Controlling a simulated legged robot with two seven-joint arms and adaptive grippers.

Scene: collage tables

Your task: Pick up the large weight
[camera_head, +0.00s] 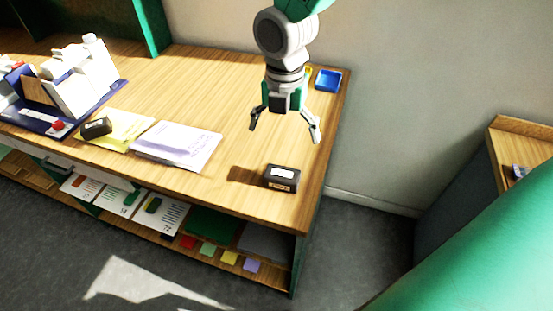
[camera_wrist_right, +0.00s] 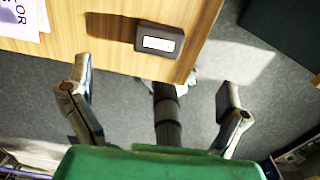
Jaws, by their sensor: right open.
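A black block-shaped weight with a white label (camera_head: 282,177) sits on the wooden table near its front right corner. A second black weight (camera_head: 96,127) rests on yellow papers further left and looks slightly smaller. My right gripper (camera_head: 284,132) is open and empty, hanging above the table behind the nearer weight and apart from it. In the right wrist view the labelled weight (camera_wrist_right: 160,40) lies near the table edge, beyond the spread fingers of my right gripper (camera_wrist_right: 155,85). My left gripper is not in view.
A stack of white and lilac papers (camera_head: 176,146) lies left of the nearer weight. A blue tray (camera_head: 328,80) stands at the back right corner. A white machine on a blue base (camera_head: 60,122) is at the left. The table (camera_head: 215,90) is clear between the papers and gripper.

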